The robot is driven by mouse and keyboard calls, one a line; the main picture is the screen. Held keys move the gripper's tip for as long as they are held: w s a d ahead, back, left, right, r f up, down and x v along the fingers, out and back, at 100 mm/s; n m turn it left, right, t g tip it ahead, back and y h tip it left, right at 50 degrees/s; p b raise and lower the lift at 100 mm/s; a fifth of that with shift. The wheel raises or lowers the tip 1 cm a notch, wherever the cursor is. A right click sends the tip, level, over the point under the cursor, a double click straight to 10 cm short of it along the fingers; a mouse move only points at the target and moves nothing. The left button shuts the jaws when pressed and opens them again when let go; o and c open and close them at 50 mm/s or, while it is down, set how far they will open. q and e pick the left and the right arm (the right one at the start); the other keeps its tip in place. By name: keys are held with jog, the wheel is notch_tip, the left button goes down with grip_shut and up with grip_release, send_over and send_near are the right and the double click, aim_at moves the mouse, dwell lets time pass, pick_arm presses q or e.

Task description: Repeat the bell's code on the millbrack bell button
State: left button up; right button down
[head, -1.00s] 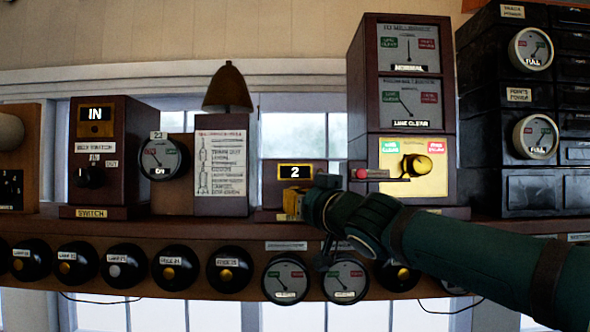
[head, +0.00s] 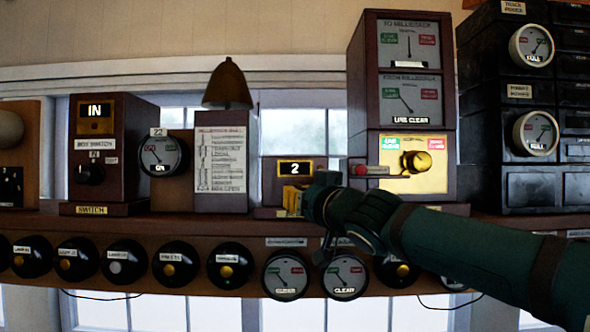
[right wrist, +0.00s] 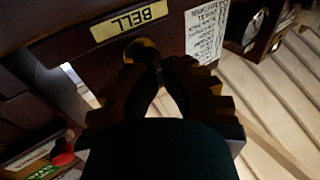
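The millbrack bell box (head: 268,197) stands on the shelf with a lit counter (head: 295,169) reading 2. In the right wrist view its BELL label (right wrist: 130,20) appears upside down, above the round brass bell button (right wrist: 143,50). My right gripper (head: 291,199) is at the front of the box, and its arm comes in from the right. In the right wrist view its fingers (right wrist: 158,76) are together, with the tips at the button. I cannot tell whether they touch it. The gripper hides the button in the head view. My left gripper is not in view.
To the right is a block instrument (head: 410,100) with a red button (head: 361,171) and a brass knob (head: 415,163). A switch box (head: 105,150) stands left. Several round plungers and dials line the shelf front.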

jog(key=shift+w, duration=0.15)
dwell(0.4)
jog(key=shift+s, duration=0.4)
dwell(0.5)
jog(key=shift+w, duration=0.3)
jog(key=shift+w+p, duration=0.3)
jog(key=shift+w, duration=0.2)
jog(key=shift+s, duration=0.1)
jog(key=shift+s+b, duration=0.35)
jog(key=shift+s, duration=0.35)
